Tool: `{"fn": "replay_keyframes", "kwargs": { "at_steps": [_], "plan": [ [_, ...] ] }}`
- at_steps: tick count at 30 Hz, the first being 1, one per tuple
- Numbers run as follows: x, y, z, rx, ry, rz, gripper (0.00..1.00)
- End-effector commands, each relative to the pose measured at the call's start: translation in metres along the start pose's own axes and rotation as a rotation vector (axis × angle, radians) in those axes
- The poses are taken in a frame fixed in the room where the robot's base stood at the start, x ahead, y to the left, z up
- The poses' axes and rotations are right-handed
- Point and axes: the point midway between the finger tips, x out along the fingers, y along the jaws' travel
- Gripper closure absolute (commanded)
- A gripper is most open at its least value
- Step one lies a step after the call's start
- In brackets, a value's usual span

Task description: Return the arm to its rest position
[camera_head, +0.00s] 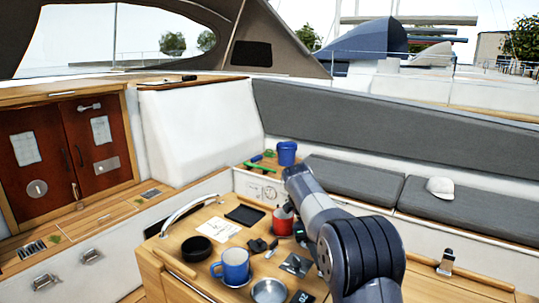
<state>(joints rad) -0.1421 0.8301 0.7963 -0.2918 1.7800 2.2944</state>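My arm rises from the lower right and reaches forward over the cockpit table (178,262). My gripper (284,208) is at the far end of the arm, pointing down close to a red mug (282,224) on the table. The gripper's fingers are small and partly hidden by the arm, so I cannot tell if they are open or shut, or if they touch the mug.
On the table are a blue mug (234,266), a black bowl (197,248), a metal bowl (269,291), a black tray (244,215) and a white card (217,229). A blue cup (287,153) stands behind. A white cap (440,187) lies on the grey bench cushion (455,208).

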Motion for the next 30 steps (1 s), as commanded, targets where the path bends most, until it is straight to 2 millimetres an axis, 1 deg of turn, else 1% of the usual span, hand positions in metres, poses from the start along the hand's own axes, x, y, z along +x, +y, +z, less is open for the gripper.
{"fn": "replay_keyframes", "kwargs": {
  "at_steps": [1, 9, 24, 30],
  "plan": [
    [0.009, 0.001, -0.001, 0.000, 0.002, 0.003, 0.66],
    [0.057, 0.001, -0.001, -0.012, 0.001, -0.002, 0.66],
    [0.055, 0.001, 0.000, -0.457, 0.000, -0.190, 0.66],
    [0.054, 0.000, 0.000, -0.570, -0.001, -0.236, 0.66]
  ]
}}
